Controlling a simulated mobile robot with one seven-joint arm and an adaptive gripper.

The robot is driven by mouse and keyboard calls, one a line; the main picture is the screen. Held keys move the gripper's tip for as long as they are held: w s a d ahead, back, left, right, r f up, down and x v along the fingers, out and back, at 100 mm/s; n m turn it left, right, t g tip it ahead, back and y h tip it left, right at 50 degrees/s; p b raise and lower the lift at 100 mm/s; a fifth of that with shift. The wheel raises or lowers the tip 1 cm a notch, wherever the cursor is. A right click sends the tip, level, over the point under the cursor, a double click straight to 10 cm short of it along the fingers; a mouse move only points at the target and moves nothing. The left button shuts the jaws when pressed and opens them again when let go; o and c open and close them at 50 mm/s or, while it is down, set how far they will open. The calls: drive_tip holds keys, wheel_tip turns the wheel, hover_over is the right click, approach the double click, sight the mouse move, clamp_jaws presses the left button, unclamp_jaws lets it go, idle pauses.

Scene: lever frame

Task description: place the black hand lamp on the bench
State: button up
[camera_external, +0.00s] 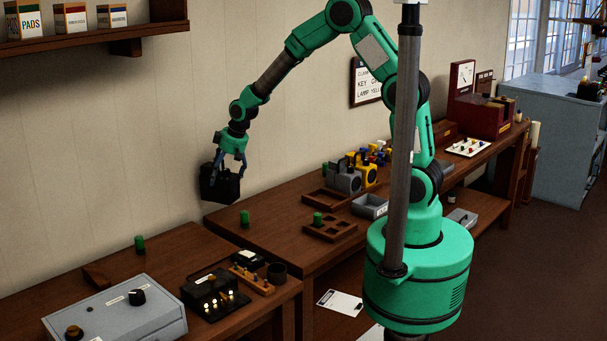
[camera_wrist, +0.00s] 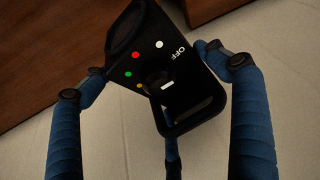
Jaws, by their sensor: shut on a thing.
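The black hand lamp (camera_wrist: 180,85) is a boxy body with a loop handle, coloured dots and an "OFF" mark. It is tilted in the wrist view. My gripper (camera_wrist: 151,62) has its blue fingers on either side of the lamp and is shut on it. In the external view the lamp (camera_external: 219,186) hangs under my gripper (camera_external: 232,158), in front of the wall and apart from the bench top. The dark wooden bench (camera_external: 275,215) runs along the wall. Wood (camera_wrist: 45,45) also shows beyond the lamp in the wrist view, with pale floor beside it.
Grey and yellow lamps (camera_external: 347,181) stand on the bench near wooden trays (camera_external: 330,230) and a grey bin (camera_external: 370,206). A green peg (camera_external: 244,218) stands near the left end. A nearer bench (camera_external: 175,270) carries a grey control box (camera_external: 115,312) and a black lit unit (camera_external: 213,293).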

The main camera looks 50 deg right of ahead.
drive_tip(key=s+d+f+m, duration=0.1)
drive_tip(key=s+d+m, duration=0.1)
drive_tip(key=d, duration=0.7)
drive_tip(key=s+d+f+m+h+b, duration=0.1)
drive_tip(key=s+d+f, duration=0.1)
drive_tip(key=d, duration=0.8)
drive_tip(key=shift+f+m+b, duration=0.15)
drive_tip(key=shift+m+b, duration=0.15)
drive_tip(key=shift+m, duration=0.1)
drive_tip(key=shift+d, duration=0.1)
